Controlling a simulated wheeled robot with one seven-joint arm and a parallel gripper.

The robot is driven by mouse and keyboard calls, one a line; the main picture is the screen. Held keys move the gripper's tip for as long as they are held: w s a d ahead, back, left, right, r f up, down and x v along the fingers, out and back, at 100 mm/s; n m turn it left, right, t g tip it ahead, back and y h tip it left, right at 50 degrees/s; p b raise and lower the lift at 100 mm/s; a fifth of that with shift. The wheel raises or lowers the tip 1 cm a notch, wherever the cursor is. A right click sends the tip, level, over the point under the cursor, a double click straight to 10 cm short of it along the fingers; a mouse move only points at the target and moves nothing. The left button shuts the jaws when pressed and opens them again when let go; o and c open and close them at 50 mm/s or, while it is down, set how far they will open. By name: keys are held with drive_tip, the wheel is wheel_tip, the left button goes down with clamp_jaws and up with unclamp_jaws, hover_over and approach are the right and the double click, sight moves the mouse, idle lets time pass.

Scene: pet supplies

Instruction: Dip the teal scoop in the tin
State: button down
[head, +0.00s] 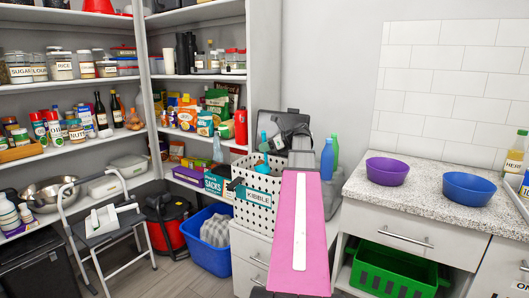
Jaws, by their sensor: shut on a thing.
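The tin (258,209) is a white, dark-dotted container labelled KIBBLE, open at the top, standing on the white cabinet at centre. My gripper (272,146) is above the tin's back right part, at the end of my pink arm. It is shut on the teal scoop (264,143), which shows as a small teal piece beside the dark fingers, over the tin's opening. How deep the scoop reaches is too small to tell. My arm hides the tin's right side.
Blue and green bottles (327,160) stand right of my arm. Purple (387,171) and blue (469,188) bowls sit on the speckled counter. Stocked shelves, a stepladder (104,226) and a blue floor bin (207,243) are left. A green basket (392,270) is under the counter.

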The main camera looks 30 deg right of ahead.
sight(265, 137)
drive_tip(key=shift+s+r, duration=0.1)
drive_tip(key=shift+r, duration=2)
drive_tip(key=shift+s+r, duration=0.15)
drive_tip(key=s+d+r+n+t+y, duration=0.2)
drive_tip(key=s+r+t+y, duration=0.1)
drive_tip(key=s, duration=0.3)
drive_tip(key=shift+s+t, duration=0.25)
drive_tip(key=shift+t, duration=0.05)
drive_tip(key=shift+n, duration=0.3)
